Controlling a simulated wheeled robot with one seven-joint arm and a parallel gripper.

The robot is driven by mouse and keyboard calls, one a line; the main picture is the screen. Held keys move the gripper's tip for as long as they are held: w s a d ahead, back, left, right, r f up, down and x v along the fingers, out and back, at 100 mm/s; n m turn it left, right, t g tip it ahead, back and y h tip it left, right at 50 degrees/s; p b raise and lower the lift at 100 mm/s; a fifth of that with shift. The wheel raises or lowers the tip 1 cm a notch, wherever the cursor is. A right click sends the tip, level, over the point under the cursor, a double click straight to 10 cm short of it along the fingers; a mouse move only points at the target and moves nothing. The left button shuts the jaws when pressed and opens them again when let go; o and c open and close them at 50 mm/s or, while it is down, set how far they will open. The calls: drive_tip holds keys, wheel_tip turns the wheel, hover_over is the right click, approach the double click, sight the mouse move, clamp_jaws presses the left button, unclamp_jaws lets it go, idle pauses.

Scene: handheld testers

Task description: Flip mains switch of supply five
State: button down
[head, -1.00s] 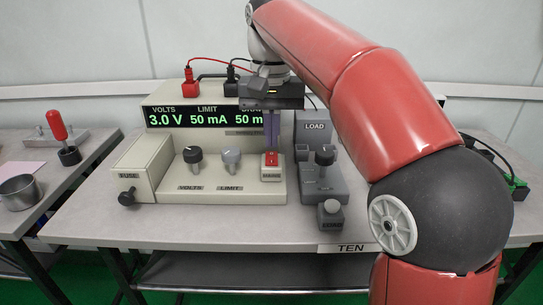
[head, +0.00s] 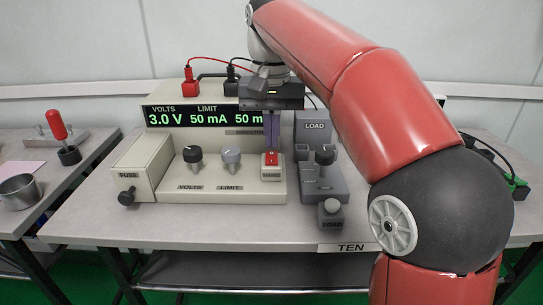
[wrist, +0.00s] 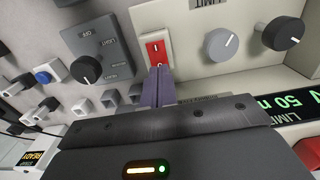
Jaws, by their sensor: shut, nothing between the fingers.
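The power supply (head: 232,194) is a beige box on the bench. Its red mains rocker switch (head: 271,159) sits on a white block at the right of its lower front. In the wrist view the red rocker (wrist: 157,49) shows just beyond my fingertips. My gripper (head: 271,146) points down with its two purple fingers shut together and empty. In the wrist view the fingertips (wrist: 160,69) are at the rocker's near edge. I cannot tell whether they touch it. The display (head: 203,117) reads 3.0 V and 50 mA; its right part is hidden by my gripper.
Two knobs, dark (head: 193,155) and grey (head: 231,156), stand left of the switch. A grey load box (head: 322,180) with a knob stands close on the right. Red and black plugs (head: 191,88) with leads are on top behind. The bench label (head: 350,248) reads TEN.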

sight(271, 153)
drive_tip(key=shift+f+b, duration=0.45)
drive_tip(key=shift+f, duration=0.3)
drive_tip(key=shift+r, duration=0.1)
wheel_tip(271, 153, up, 4)
drive_tip(key=p, duration=0.4)
drive_tip(key=shift+r+p, duration=0.25)
drive_tip(key=shift+p, duration=0.05)
drive_tip(key=shift+r, duration=1.2)
